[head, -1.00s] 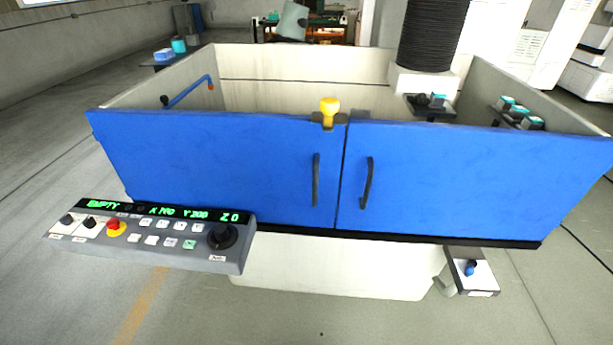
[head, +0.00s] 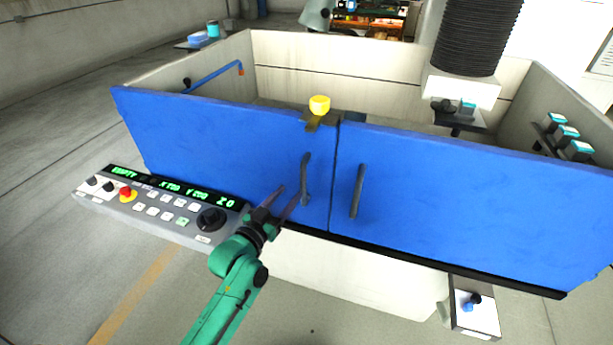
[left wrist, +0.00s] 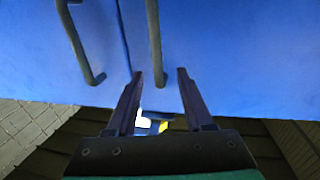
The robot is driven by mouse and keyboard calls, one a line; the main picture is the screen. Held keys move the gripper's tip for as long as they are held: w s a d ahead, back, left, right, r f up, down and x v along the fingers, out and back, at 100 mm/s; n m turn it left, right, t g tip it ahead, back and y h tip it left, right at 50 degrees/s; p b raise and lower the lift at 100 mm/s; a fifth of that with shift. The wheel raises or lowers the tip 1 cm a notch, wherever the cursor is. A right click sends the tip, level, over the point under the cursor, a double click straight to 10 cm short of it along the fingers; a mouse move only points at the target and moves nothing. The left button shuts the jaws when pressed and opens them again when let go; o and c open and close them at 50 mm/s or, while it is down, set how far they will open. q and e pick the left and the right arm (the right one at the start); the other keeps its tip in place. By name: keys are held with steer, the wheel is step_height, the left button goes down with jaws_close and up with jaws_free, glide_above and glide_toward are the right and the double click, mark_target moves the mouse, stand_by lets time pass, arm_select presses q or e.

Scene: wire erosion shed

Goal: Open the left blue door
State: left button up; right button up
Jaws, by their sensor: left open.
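The left blue door (head: 220,140) is shut, its right edge at the seam beside the right blue door (head: 450,195). Its dark upright handle (head: 306,172) is near that seam. My left gripper (head: 291,191) is open and empty, in front of the door by the handle's lower part. In the left wrist view, which looks upside down, the left door's handle (left wrist: 154,45) lines up with the gap between the fingertips of my left gripper (left wrist: 159,72). I cannot tell whether it is inside the gap. The right door's handle (left wrist: 82,45) is farther left there. My right gripper is out of view.
A yellow knob (head: 319,104) on a bracket sits at the door tops by the seam. A grey control panel (head: 150,210) juts out below the left door, near my arm. The floor in front looks clear.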

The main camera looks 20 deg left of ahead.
mark_target(302, 181)
arm_select(q)
steer(key=x, duration=0.7)
steer(key=shift+w+d+p, duration=0.3)
steer(key=shift+d+p, duration=0.05)
steer(key=shift+p, duration=0.05)
steer(key=shift+w, duration=0.25)
jaws_close()
steer(key=shift+f, duration=0.1)
stand_by(0.4)
